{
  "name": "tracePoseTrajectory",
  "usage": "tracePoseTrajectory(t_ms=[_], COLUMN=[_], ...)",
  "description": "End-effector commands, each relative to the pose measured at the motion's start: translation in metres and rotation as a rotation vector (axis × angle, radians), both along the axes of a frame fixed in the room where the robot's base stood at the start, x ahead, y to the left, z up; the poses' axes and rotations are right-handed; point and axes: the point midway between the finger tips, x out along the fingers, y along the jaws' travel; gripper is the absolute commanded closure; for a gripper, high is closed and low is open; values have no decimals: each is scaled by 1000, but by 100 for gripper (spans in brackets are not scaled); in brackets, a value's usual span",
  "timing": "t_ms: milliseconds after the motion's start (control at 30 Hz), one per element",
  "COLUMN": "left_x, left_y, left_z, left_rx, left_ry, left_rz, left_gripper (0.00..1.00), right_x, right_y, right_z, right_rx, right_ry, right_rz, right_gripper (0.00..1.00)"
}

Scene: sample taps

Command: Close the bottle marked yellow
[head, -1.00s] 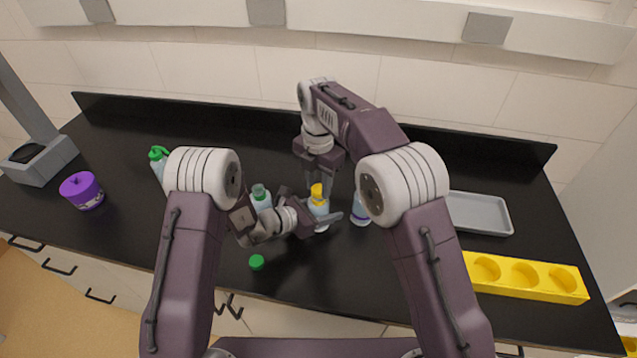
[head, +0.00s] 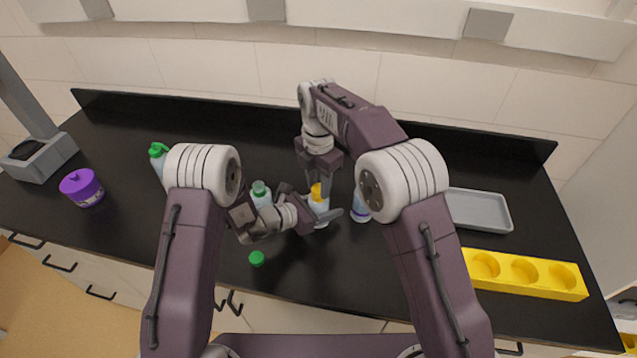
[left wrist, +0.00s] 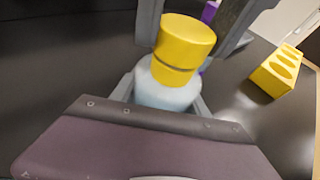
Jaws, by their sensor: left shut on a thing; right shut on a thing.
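The bottle marked yellow (head: 319,207) stands upright near the middle of the counter, pale blue with a yellow top. My left gripper (head: 322,214) is shut around its body from the left. In the left wrist view, the yellow cap (left wrist: 185,40) sits over a yellow band at the neck of the bottle (left wrist: 165,92), with a thin line between them. My right gripper (head: 318,184) comes down from above and is shut on the yellow cap, its fingers on either side. I cannot tell how tightly the cap is seated.
A bottle (head: 260,194) and a blue-marked bottle (head: 361,207) stand close on either side. A loose green cap (head: 257,258) lies in front. A green-topped bottle (head: 158,158), purple tub (head: 82,188), grey tray (head: 480,211) and yellow rack (head: 535,291) stand further out.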

Motion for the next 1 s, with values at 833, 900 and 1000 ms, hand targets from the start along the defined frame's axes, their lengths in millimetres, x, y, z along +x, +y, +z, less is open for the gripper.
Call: tracePoseTrajectory(t_ms=[833,900,1000], left_x=[0,0,0], left_y=[0,0,0], left_z=[0,0,0], left_rx=[0,0,0], left_ry=[0,0,0], left_rz=[0,0,0], left_gripper=[100,100,100], right_x=[1,1,1], right_y=[-1,-1,-1], right_z=[-1,-1,-1], right_rx=[0,-1,1], right_ry=[1,1,-1], right_rz=[-2786,-3021,2925], right_gripper=[100,100,100])
